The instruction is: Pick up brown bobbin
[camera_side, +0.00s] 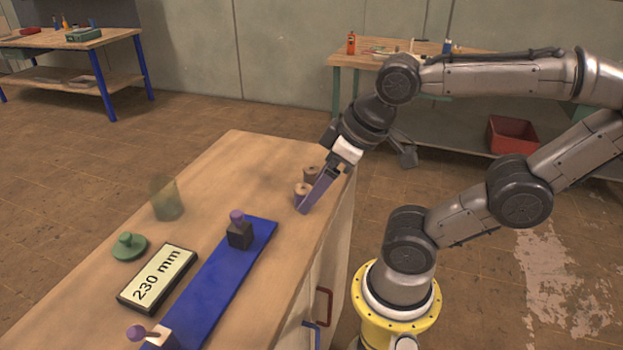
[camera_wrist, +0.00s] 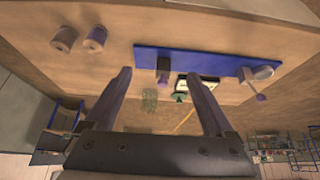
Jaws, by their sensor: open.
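Two spools stand upright side by side on the wooden bench top. The darker brown bobbin (camera_side: 311,173) is partly hidden by the lighter tan bobbin (camera_side: 301,190) and my gripper in the side view. In the wrist view the brown bobbin (camera_wrist: 64,39) and the tan bobbin (camera_wrist: 95,40) are both upper left, outside the space between my fingers. My gripper (camera_side: 316,197) points down at a slant, its purple finger in front of the bobbins. I cannot tell from the side view whether it touches them. In the wrist view my gripper (camera_wrist: 159,73) is open and empty.
The bench holds a blue plate (camera_side: 222,268) with a dark purple-knobbed block (camera_side: 239,236), a "230 mm" display (camera_side: 158,277), a green knobbed lid (camera_side: 129,247) and a translucent jar (camera_side: 167,203). The bench top behind the jar is clear. The bench edge lies close right of the bobbins.

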